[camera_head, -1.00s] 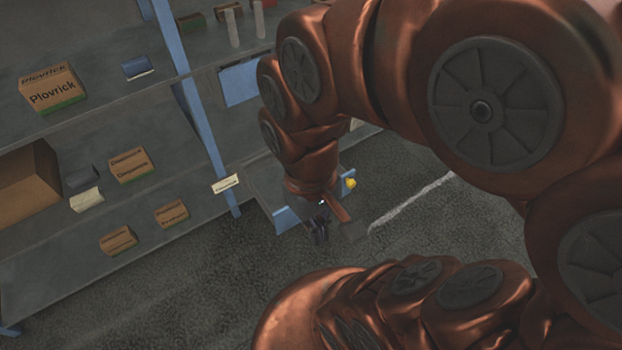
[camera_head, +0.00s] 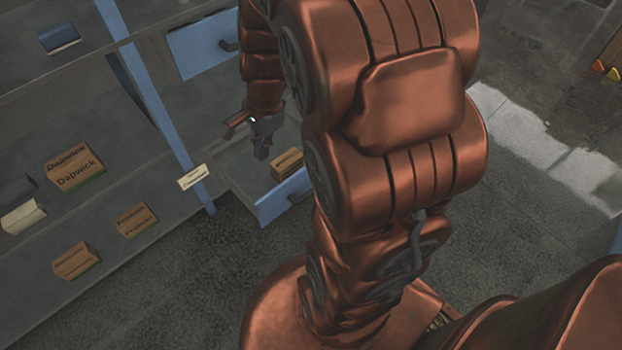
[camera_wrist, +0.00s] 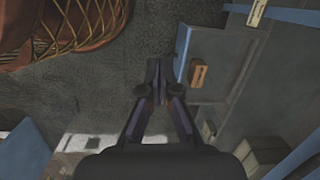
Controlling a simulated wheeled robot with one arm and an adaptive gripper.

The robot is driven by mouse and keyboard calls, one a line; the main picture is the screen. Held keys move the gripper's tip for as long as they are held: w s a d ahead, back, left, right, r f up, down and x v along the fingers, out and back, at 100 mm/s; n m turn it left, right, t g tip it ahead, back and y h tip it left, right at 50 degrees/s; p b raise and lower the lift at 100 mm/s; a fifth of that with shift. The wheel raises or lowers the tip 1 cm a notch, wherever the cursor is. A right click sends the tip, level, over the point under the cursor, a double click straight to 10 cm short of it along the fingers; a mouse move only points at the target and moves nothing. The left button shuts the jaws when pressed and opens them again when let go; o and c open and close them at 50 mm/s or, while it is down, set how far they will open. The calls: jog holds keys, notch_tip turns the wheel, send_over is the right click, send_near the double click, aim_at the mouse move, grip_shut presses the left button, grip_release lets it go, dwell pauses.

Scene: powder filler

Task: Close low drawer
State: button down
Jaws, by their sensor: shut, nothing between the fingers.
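The low drawer stands open, its blue front (camera_head: 283,198) pulled out from the grey shelf unit. A brown box (camera_head: 287,163) lies inside it. My gripper (camera_head: 262,154) points down and overlaps the drawer's inner area in the head view; its height above it is hard to tell. In the wrist view my gripper (camera_wrist: 155,72) has its fingertips together and empty, over floor just left of the drawer's blue front edge (camera_wrist: 183,48). The box (camera_wrist: 198,72) shows to the right of the fingertips. My arm hides part of the drawer's right side in the head view.
Another blue-fronted drawer (camera_head: 203,45) with a dark handle sits higher and also stands out. A blue post (camera_head: 150,95) and a label (camera_head: 193,177) are left of the low drawer. Shelves hold several boxes (camera_head: 75,167). Floor (camera_head: 190,285) in front is clear.

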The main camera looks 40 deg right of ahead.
jog(key=w+d+f+m+t+h+b, duration=0.1)
jog(key=w+d+f+m+b, duration=0.2)
jog(key=d+f+m+b, duration=0.9)
jog(key=w+d+f+m+t+h+b, duration=0.1)
jog(key=w+d+f+m+b, duration=0.4)
jog(key=d+f, duration=1.3)
jog(key=w+a+f+m+b, duration=0.1)
jog(key=w+f+b, duration=0.1)
jog(key=f, duration=0.5)
jog(key=w+a+f+m+b, duration=0.1)
jog(key=w+a+f+b, duration=0.1)
jog(key=f, duration=0.5)
jog(key=shift+a+m+b, duration=0.25)
jog(key=shift+m+b, duration=0.05)
jog(key=shift+b, duration=0.3)
jog(key=shift+p, duration=0.35)
